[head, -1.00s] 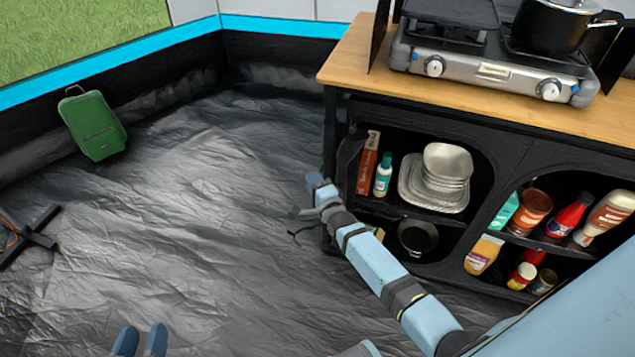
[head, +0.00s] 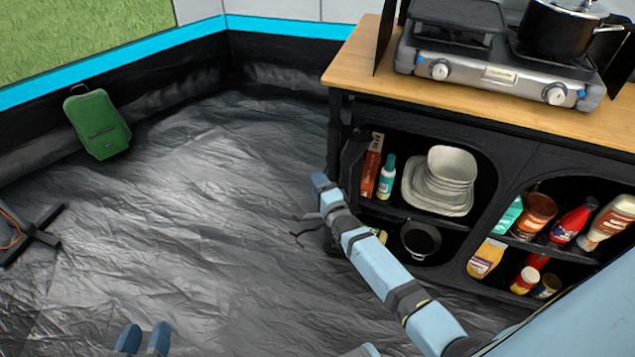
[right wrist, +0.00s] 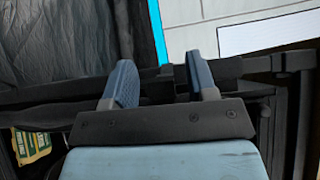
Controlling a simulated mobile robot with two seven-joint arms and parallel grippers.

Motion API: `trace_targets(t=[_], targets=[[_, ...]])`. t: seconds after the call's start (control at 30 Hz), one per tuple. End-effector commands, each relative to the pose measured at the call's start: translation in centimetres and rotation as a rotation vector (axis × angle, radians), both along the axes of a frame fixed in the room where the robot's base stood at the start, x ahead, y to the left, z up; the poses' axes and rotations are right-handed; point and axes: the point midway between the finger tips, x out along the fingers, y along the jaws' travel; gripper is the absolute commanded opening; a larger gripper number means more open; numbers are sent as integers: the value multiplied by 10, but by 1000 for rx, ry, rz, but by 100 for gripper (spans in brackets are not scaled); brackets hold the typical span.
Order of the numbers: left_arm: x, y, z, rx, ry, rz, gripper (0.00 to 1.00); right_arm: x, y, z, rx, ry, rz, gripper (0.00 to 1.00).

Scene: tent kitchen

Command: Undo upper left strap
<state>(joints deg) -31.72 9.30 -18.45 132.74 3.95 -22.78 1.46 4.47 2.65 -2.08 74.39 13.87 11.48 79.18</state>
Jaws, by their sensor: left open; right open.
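The black fabric cupboard (head: 462,236) stands under the wooden counter at the right of the head view. Dark rolled fabric (head: 352,160) hangs at its left front edge; I cannot make out the upper left strap on it for sure. My right gripper (head: 322,186) is at the cupboard's left front corner. Thin dark strips (head: 306,216) stick out beside it. In the right wrist view my right gripper (right wrist: 158,75) is open, with dark bars or straps (right wrist: 60,95) running across behind its fingers. My left gripper (head: 143,340) is open and empty, low over the floor.
A stove (head: 495,70) with a pot (head: 560,30) stands on the wooden counter (head: 352,60). Dishes (head: 440,180), bottles and jars fill the shelves. A green bag (head: 98,125) leans on the left tent wall. The middle of the dark floor (head: 210,200) is clear.

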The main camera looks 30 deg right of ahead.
Motion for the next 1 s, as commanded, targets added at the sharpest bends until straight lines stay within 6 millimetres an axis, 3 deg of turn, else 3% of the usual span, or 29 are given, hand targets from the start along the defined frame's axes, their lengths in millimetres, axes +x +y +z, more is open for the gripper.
trace_targets(t=[0.13, 0.3, 0.5, 0.7, 1.0], targets=[[-3, 7, -7, 33, 51, 9, 43, -29, 0, 2, -1, 3, 1, 52], [-20, 17, -39, 79, 177, 31, 43, -70, 1, 3, -2, 2, 1, 52], [-23, 22, -43, 106, 213, 34, 43, -107, 1, 3, 0, 0, 1, 52], [-22, 22, -43, 110, 212, 36, 43, -125, 1, 2, 0, -2, 0, 52], [-22, 23, -46, 115, 216, 35, 43, -127, 1, 1, 0, -2, 0, 52]])
